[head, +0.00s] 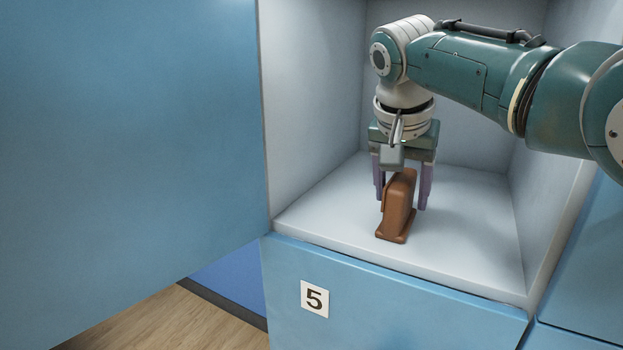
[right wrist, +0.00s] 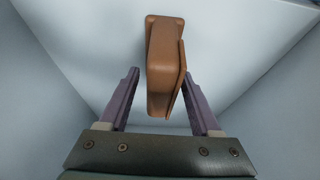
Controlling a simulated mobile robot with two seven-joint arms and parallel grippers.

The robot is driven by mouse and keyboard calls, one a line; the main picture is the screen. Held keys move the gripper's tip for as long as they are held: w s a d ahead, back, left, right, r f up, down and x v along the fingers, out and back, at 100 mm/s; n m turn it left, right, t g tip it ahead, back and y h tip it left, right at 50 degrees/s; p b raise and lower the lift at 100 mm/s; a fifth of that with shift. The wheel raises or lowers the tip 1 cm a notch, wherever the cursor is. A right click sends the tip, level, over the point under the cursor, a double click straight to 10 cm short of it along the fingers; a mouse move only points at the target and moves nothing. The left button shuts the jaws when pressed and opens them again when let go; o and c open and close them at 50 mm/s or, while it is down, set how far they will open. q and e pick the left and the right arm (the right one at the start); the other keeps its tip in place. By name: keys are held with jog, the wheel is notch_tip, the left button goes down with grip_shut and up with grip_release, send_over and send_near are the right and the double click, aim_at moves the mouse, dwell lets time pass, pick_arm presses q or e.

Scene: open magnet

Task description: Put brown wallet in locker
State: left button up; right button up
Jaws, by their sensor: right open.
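The brown wallet (head: 398,207) stands on edge on the white floor of the open locker (head: 460,245). My right gripper (head: 403,200) points down inside the locker, with its purple fingers on either side of the wallet. In the right wrist view the wallet (right wrist: 164,68) sits between the two fingers of the gripper (right wrist: 160,90), with a visible gap on each side. The gripper is open. My left gripper is not in view.
The open blue locker door (head: 130,150) fills the left of the head view. A blue front with a number 5 label (head: 314,299) is below the compartment. Side walls close in the locker, and free floor lies around the wallet. Wooden floor (head: 170,320) shows at lower left.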

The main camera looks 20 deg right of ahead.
jog(key=p+v, duration=0.1)
jog(key=v, duration=1.1)
jog(key=shift+w, duration=0.1)
jog(key=s+a+f+n+y, duration=0.1)
jog(key=s+a+f+n, duration=0.25)
jog(key=s+f, duration=0.4)
jog(key=s+a+f+n+y, duration=0.1)
jog(key=s+a+f+n, duration=0.1)
jog(key=s+f+n, duration=0.35)
jog(key=s+a+f+n+y, duration=0.1)
jog(key=s+a+f+n, duration=0.1)
jog(key=s, duration=1.3)
jog(key=shift+s+f+n+t+y, duration=0.25)
jog(key=shift+f+n, duration=0.25)
jog(key=shift+f, duration=0.5)
jog(key=shift+a+r+p, duration=0.1)
jog(key=shift+p, duration=0.2)
